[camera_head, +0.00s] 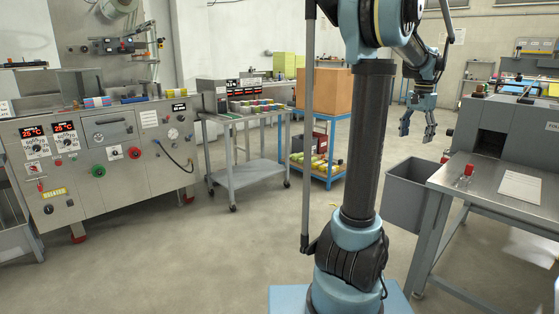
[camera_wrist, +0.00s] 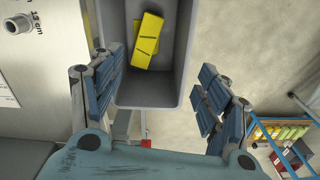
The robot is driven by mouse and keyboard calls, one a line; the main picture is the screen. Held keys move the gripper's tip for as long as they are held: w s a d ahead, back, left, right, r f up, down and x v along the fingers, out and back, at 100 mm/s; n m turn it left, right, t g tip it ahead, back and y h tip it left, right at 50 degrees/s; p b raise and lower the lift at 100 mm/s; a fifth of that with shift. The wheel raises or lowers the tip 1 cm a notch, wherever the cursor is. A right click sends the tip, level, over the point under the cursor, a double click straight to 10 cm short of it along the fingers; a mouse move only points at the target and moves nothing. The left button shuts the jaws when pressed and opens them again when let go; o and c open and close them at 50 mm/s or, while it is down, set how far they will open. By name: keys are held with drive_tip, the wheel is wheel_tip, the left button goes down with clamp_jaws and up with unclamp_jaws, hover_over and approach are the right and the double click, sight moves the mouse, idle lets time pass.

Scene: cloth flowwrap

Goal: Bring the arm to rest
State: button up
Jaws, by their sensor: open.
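My gripper (camera_head: 416,132) hangs fingers down at the upper right of the head view, in the air above the grey bin (camera_head: 408,200). In the wrist view my gripper (camera_wrist: 162,80) shows its two blue-padded fingers spread wide, with nothing between them. The grey bin (camera_wrist: 187,60) appears below and beyond the fingers. Yellow packs with dark stripes (camera_wrist: 150,30) lie in it, partly overlapping. The bin's contents are hidden in the head view.
A steel table (camera_head: 480,205) with a red-capped item (camera_head: 467,171) and a white sheet (camera_head: 520,187) stands right of the bin. A grey cart (camera_head: 247,175), a blue rack with a cardboard box (camera_head: 323,92) and a control-panel machine (camera_head: 100,160) stand left. Floor between is clear.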

drive_tip(key=s+a+f+n, duration=0.2)
drive_tip(key=s+a, duration=0.1)
drive_tip(key=a, duration=0.5)
drive_tip(key=s+a+f+n+t, duration=0.1)
drive_tip(key=s+a+f+n, duration=0.15)
drive_tip(key=a, duration=0.45)
drive_tip(key=s+a+f+n, duration=0.2)
drive_tip(key=s+a, duration=0.2)
drive_tip(key=a, duration=0.4)
drive_tip(key=s+a+f+n+t, duration=0.1)
drive_tip(key=s+a+f+n, duration=0.4)
drive_tip(key=s+a+f, duration=0.6)
wheel_tip(320, 180, down, 5)
drive_tip(key=shift+s+a+n, duration=0.35)
drive_tip(key=shift+s+a, duration=0.05)
drive_tip(key=shift+s, duration=0.85)
drive_tip(key=shift+w+f, duration=0.2)
drive_tip(key=shift+w, duration=0.2)
drive_tip(key=shift+c, duration=0.3)
